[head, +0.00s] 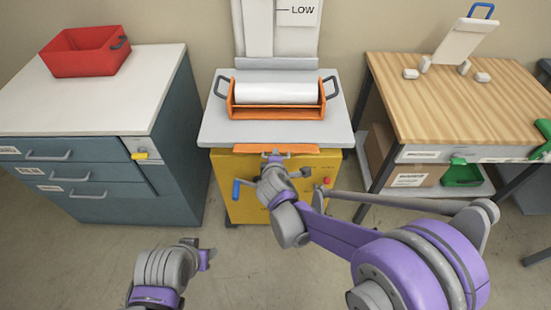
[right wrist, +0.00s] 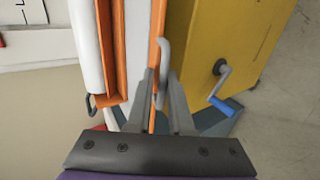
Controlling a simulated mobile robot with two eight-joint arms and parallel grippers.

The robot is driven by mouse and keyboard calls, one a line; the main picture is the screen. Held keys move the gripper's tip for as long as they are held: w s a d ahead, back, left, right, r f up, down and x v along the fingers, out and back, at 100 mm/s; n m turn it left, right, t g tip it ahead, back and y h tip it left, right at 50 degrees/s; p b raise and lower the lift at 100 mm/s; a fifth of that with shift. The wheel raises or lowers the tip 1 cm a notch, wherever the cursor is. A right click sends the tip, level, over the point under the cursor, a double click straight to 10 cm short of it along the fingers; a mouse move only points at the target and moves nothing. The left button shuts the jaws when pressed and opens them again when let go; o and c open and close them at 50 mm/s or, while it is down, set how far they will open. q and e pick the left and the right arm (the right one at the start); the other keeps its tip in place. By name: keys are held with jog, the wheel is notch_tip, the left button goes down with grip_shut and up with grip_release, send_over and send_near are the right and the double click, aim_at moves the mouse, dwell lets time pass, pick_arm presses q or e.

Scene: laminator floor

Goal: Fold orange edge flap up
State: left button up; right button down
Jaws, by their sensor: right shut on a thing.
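The orange edge flap (head: 232,150) shows as a narrow strip along the front edge of the laminator's grey top (head: 212,131). In the right wrist view the flap (right wrist: 157,35) is a thin orange strip with a grey pull handle (right wrist: 164,50) on it. My right gripper (head: 275,157) is at the middle of the flap. Its fingers (right wrist: 160,95) are shut on the flap's handle, and they hide part of it. The flap's exact tilt is hard to tell. My left gripper (head: 206,258) is at the lower left, away from the flap; its jaws are unclear.
A white roll (head: 275,92) lies in an orange frame on the grey top. The yellow cabinet (head: 240,205) below has a blue-handled crank (head: 236,190). A drawer cabinet (head: 80,160) stands left, a wooden table (head: 450,100) right. Open floor lies in front.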

aim_at(276, 146)
jog(key=w+r+g+p, duration=0.1)
jog(key=g, duration=0.1)
jog(key=w+r+g+p, duration=0.1)
jog(key=r+g, duration=0.1)
jog(key=g, duration=0.1)
jog(key=w+r+g+p, duration=0.1)
jog(key=w+g+p, duration=0.1)
jog(key=g, duration=0.1)
jog(key=shift+r, duration=0.4)
jog(key=g, duration=0.1)
jog(key=w+g+p, duration=0.1)
jog(key=shift+w+r+g, duration=0.3)
jog(key=shift+g, duration=0.1)
jog(key=shift+w+r+g, duration=0.1)
jog(key=shift+w+g, duration=0.05)
jog(key=shift+g, duration=0.15)
pick_arm(q)
jog(key=w+r, duration=0.3)
jog(key=r, duration=0.4)
jog(key=shift+r+t+p, duration=0.25)
jog(key=shift+t+p, duration=0.05)
jog(key=shift+p, duration=0.05)
pick_arm(e)
jog(key=shift+w, duration=0.9)
jog(key=c, duration=0.9)
grip_release()
